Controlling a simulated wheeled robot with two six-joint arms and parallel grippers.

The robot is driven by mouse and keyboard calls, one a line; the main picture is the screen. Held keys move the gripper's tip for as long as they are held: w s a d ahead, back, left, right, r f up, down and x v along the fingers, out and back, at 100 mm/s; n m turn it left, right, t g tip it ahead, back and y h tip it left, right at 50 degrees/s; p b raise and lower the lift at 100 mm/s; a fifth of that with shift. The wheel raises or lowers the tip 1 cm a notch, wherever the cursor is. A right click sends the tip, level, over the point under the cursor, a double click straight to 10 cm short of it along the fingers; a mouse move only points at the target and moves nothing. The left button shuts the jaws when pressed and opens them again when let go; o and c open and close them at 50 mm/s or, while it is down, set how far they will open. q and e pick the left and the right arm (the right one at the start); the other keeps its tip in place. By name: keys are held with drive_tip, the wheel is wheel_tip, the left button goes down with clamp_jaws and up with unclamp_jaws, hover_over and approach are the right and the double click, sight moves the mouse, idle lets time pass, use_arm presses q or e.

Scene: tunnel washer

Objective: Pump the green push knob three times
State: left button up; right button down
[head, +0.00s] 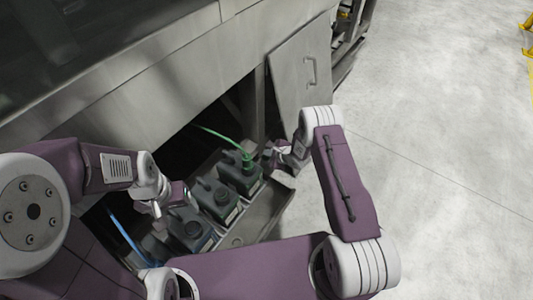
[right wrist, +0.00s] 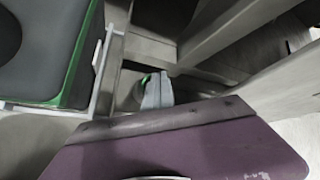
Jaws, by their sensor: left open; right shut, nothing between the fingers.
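The green push knob (head: 247,160) appears as a green fitting on top of the rearmost dark canister (head: 240,178), with a green hose (head: 213,133) running up from it to the left. My right gripper (head: 270,156) is just right of the knob, seemingly apart from it, though the exact gap is hard to tell. It is shut and empty. In the right wrist view, its grey fingers (right wrist: 156,91) show beyond my purple wrist, with a small green patch beside them. My left gripper (head: 168,200) is open over the nearer canisters, away from the knob.
Two more dark canisters, a middle one (head: 215,200) and a nearer one (head: 190,230), stand in a grey metal tray (head: 268,212). A blue hose (head: 125,237) hangs at the left. The washer's panel (head: 180,85) overhangs the tray, and an open metal door (head: 300,75) stands behind.

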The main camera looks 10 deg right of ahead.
drive_tip(key=shift+r+p, duration=1.6)
drive_tip(key=shift+p, duration=0.15)
drive_tip(key=shift+r, duration=0.1)
drive_tip(key=shift+f, duration=0.5)
drive_tip(key=shift+s+f+b, duration=0.1)
drive_tip(key=shift+f+b, duration=0.9)
drive_tip(key=shift+f, duration=0.3)
idle(0.7)
